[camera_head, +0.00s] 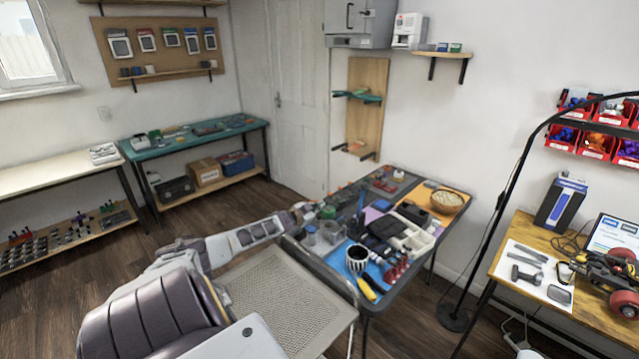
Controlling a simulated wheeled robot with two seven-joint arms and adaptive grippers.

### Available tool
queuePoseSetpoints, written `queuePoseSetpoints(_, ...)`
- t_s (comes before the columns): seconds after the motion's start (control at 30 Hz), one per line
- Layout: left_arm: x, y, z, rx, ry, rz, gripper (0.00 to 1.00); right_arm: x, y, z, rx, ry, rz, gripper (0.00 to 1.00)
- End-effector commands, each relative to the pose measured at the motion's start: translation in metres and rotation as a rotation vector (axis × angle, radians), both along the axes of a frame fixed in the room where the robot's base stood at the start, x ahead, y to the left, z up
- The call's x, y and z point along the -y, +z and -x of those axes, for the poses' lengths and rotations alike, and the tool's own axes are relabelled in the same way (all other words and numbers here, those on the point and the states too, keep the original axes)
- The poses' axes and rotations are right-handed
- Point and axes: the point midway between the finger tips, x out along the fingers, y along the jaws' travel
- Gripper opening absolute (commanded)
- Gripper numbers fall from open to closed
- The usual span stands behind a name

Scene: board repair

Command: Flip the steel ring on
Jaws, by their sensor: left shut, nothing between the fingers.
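I cannot pick out the steel ring in the head view; it is too small to tell or hidden. My left arm reaches from the bottom left toward the cluttered worktable (372,312). My left gripper (303,212) is at the far left end of that table, small in view, shut and empty. Whether it touches anything there I cannot tell. My right gripper is not in view.
The worktable holds a striped cup (358,259), a wooden bowl (447,200), dark boxes and hand tools. A black lamp stand (456,318) rises between it and the right desk (506,290). A teal bench (192,148) stands at the back left.

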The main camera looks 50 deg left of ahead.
Motion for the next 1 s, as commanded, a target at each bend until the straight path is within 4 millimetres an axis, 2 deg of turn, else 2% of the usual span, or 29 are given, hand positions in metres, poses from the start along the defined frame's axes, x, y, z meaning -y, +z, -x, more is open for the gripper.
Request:
queuePoseSetpoints(0.63, -0.001, -0.001, 0.000, -0.001, 0.000, 0.000, 0.00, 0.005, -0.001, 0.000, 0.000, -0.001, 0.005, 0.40)
queuePoseSetpoints(1.0, 0.001, 0.012, -0.002, 0.000, -0.001, 0.000, 0.00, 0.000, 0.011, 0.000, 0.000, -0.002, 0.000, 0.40)
